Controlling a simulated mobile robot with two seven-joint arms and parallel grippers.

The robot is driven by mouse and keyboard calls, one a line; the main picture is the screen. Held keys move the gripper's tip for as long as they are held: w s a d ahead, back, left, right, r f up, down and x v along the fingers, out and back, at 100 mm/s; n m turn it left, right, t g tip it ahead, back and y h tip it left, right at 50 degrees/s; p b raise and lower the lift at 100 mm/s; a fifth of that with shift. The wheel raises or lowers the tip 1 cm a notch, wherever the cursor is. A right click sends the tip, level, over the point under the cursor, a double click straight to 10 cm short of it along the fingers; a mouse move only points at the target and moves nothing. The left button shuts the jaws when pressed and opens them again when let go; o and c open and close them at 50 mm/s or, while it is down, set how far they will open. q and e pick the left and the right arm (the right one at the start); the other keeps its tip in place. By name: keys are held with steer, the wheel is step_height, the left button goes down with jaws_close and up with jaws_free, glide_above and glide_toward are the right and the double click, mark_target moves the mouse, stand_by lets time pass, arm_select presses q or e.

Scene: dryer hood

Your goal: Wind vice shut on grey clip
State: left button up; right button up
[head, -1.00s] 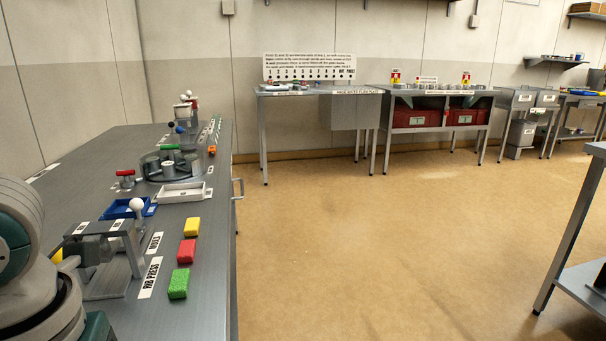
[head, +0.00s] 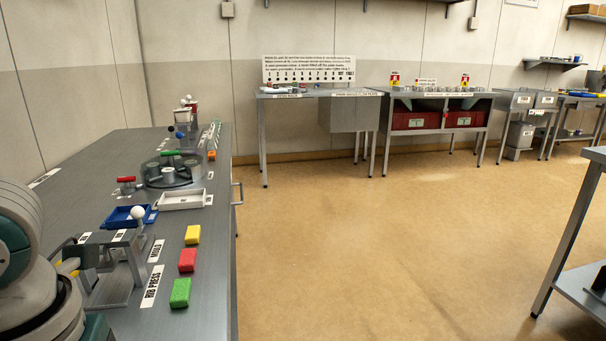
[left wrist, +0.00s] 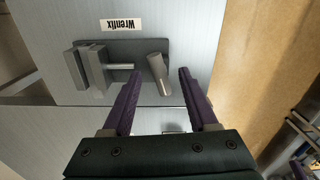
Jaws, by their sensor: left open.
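In the left wrist view a small vice (left wrist: 128,52) with a dark base sits on a grey bench top. Its two upright jaw plates (left wrist: 88,69) stand close together at the left. A screw rod (left wrist: 120,66) runs right from them towards a slanted grey handle bar (left wrist: 158,74). I cannot make out a grey clip between the jaws. My left gripper (left wrist: 161,84) is open, its purple fingers either side of the handle bar's lower end. I cannot tell whether they touch it. My right gripper is not in view.
In the head view the bench holds a rib press (head: 115,250), coloured blocks (head: 187,260), a blue tray (head: 127,216), a white tray (head: 184,199) and a round fixture (head: 172,180). Open floor (head: 350,240) lies right of the bench.

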arm_select(q)
steer(key=shift+r+p, duration=2)
steer(key=shift+r, duration=0.2)
steer(key=shift+f, duration=0.1)
